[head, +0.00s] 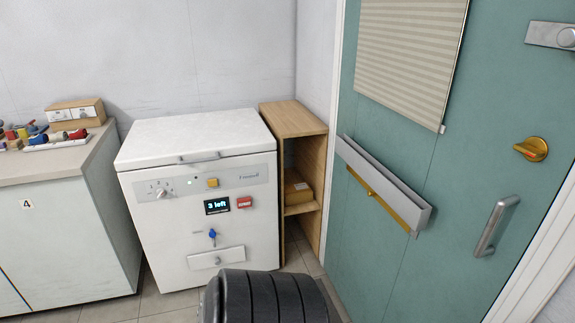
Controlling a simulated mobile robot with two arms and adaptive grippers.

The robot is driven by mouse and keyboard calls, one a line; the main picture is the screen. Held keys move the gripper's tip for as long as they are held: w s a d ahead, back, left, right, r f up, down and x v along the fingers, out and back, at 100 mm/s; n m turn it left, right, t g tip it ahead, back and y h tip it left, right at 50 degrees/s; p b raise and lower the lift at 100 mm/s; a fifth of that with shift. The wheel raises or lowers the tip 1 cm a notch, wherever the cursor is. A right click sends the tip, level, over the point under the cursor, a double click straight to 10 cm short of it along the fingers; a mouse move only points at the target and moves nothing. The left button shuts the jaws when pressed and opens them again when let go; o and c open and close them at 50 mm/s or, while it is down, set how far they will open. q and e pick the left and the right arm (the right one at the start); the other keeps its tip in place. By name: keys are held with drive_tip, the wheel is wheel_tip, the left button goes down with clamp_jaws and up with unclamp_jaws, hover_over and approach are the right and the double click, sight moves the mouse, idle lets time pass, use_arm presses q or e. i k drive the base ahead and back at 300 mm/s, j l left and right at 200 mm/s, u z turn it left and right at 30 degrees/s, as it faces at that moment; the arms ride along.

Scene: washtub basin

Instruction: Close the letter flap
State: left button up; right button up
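The letter flap (385,183) is a long grey plate on the green door (400,258) at the right of the head view. It stands out from the door surface and slopes down to the right in the picture. A brass strip (378,197) with a small knob runs along just under it. The flap looks open, but the slot behind it is hidden. Neither of my grippers is in view, and nothing is seen touching the flap.
The door also has a blind (408,55), a brass turn knob (532,149) and a grey pull handle (496,226). A white chest appliance (200,200) and an open wooden shelf (292,118) stand left of it. A black ribbed part blocks the bottom middle.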

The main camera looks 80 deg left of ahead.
sight(371, 192)
drive_tip(key=u, duration=1.95)
